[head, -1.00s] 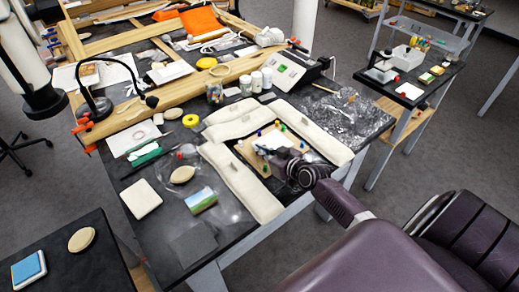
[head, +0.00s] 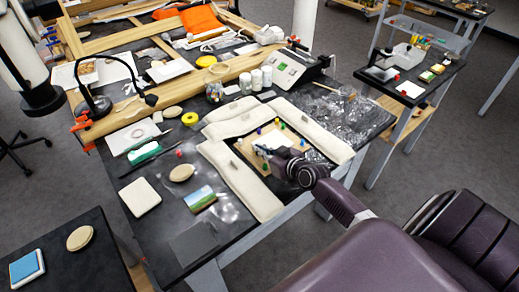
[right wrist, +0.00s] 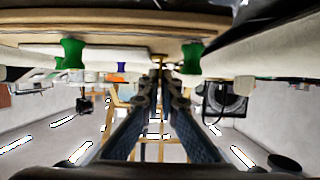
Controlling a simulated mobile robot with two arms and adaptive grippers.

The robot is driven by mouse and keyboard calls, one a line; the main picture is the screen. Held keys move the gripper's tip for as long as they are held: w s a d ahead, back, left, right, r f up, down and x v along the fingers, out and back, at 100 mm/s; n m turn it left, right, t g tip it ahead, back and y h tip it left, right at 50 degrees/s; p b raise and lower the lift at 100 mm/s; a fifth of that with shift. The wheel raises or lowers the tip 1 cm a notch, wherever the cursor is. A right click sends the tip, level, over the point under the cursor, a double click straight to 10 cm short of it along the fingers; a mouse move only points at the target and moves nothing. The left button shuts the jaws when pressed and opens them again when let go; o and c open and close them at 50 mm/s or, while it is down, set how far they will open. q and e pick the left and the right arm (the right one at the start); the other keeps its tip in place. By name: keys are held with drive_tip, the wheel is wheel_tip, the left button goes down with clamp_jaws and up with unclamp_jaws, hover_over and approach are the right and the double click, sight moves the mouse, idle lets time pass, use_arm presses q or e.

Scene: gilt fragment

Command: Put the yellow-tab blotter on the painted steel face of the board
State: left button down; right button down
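The board (head: 262,161) lies on the dark bench between pale padded bolsters, with small coloured pegs around its edge. In the right wrist view its tan edge (right wrist: 120,28) spans the top, with green pegs below. A white sheet (head: 272,140), apparently the blotter, lies over the board beside my right gripper (head: 277,153). In the right wrist view my right gripper (right wrist: 160,72) has its fingertips together at a small yellow tab (right wrist: 159,59), beside a thin white slab (right wrist: 90,51). Its contact with the board is hard to tell.
Bolsters (head: 240,178) border the board closely. White jars (head: 256,79) and a grey device (head: 298,70) stand behind it. A picture card (head: 200,198) and white block (head: 140,197) lie to the left. Crumpled clear film (head: 335,112) lies right of the bolsters.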

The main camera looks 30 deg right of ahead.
drive_tip(key=c, duration=2.1)
unclamp_jaws()
drive_tip(key=v, duration=1.2)
